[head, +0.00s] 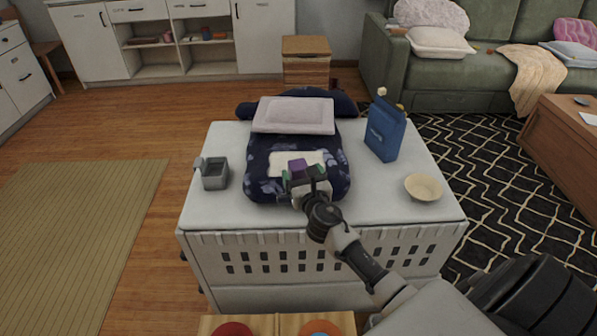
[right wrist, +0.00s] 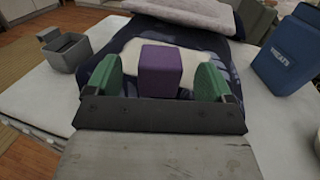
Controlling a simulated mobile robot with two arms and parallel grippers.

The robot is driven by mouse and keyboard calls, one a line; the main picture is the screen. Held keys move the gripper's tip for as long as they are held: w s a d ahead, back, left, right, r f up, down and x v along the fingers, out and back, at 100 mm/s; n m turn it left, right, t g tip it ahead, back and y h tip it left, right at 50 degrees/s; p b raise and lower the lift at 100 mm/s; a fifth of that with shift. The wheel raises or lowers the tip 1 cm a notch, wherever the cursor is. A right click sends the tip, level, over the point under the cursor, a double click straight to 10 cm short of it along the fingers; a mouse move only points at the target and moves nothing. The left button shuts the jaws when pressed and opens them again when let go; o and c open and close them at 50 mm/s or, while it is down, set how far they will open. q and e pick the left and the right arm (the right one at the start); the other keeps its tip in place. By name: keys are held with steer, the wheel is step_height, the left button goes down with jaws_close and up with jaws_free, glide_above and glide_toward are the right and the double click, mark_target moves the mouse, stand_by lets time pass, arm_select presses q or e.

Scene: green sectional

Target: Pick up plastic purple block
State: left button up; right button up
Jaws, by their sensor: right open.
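The purple block (head: 297,166) sits on a pale patch on top of the dark blue patterned cushion (head: 261,178), on the white table-like surface (head: 205,211). My right gripper (head: 305,176) is open right at the near side of the block. In the right wrist view the purple block (right wrist: 161,70) appears between the two green fingertips (right wrist: 156,80), with a visible gap on each side. I cannot tell how far the block reaches in between the fingers. My left gripper is not in view.
A grey container (head: 215,176) stands to the left, and a blue treats box (head: 384,133) and a beige bowl (head: 423,188) stand to the right. A light folded cloth (head: 294,116) lies behind the block. The surface's front corners are clear.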

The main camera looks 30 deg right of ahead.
mark_target(301, 172)
steer(key=x, duration=0.4)
steer(key=shift+w+d+f+b, duration=0.1)
steer(key=shift+w+f+b, duration=0.05)
steer(key=shift+f+b, duration=0.15)
steer(key=shift+c, duration=0.5)
steer(key=c, duration=0.9)
